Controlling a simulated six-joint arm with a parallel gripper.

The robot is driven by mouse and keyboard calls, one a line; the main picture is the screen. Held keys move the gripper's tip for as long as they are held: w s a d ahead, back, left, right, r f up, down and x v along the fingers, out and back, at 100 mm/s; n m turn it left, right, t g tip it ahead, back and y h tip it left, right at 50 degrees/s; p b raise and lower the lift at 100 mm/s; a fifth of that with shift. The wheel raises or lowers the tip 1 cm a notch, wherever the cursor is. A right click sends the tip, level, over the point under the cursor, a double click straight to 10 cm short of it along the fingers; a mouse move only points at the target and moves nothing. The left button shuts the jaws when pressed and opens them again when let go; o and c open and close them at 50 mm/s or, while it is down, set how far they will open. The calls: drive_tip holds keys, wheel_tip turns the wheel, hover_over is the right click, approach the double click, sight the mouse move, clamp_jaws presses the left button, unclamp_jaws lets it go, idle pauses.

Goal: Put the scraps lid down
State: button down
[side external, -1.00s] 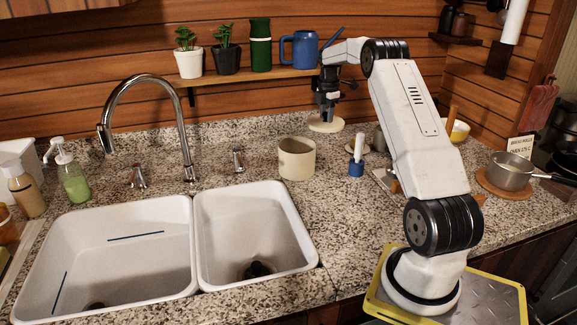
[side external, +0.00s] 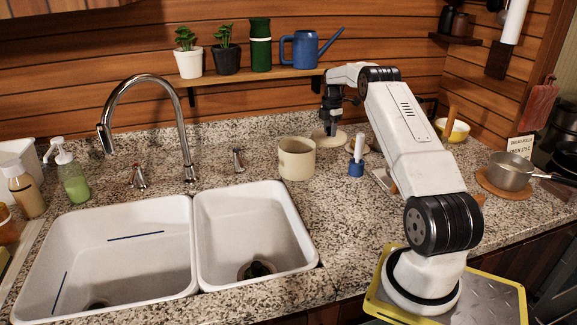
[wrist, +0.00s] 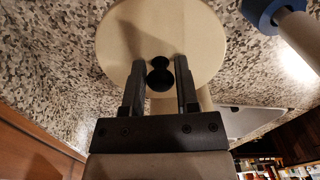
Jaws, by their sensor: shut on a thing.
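The scraps lid is a round cream disc with a black knob. In the side external view the lid (side external: 320,136) is level at the counter's surface, behind the cream crock; I cannot tell whether it touches the counter. In the wrist view the lid (wrist: 125,45) fills the top middle. My gripper (side external: 331,130) points down over it. In the wrist view my gripper (wrist: 160,75) has its fingers on either side of the black knob (wrist: 160,72), shut on it. The cream crock (side external: 296,160) stands upright with its top open.
A blue-based brush with a white handle (side external: 357,157) stands to the right of the crock. A double sink (side external: 190,240) and a tall faucet (side external: 180,110) lie to the left. A shelf (side external: 250,78) with plants and a blue watering can (side external: 305,50) runs above the counter.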

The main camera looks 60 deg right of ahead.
sight(330, 137)
drive_tip(key=shift+f, duration=1.65)
drive_tip(key=shift+f, duration=0.1)
drive_tip(key=shift+f, duration=1.8)
drive_tip(key=shift+f, duration=0.1)
drive_tip(key=shift+c, duration=1.8)
unclamp_jaws()
wheel_tip(330, 137, up, 12)
drive_tip(key=shift+r, duration=0.15)
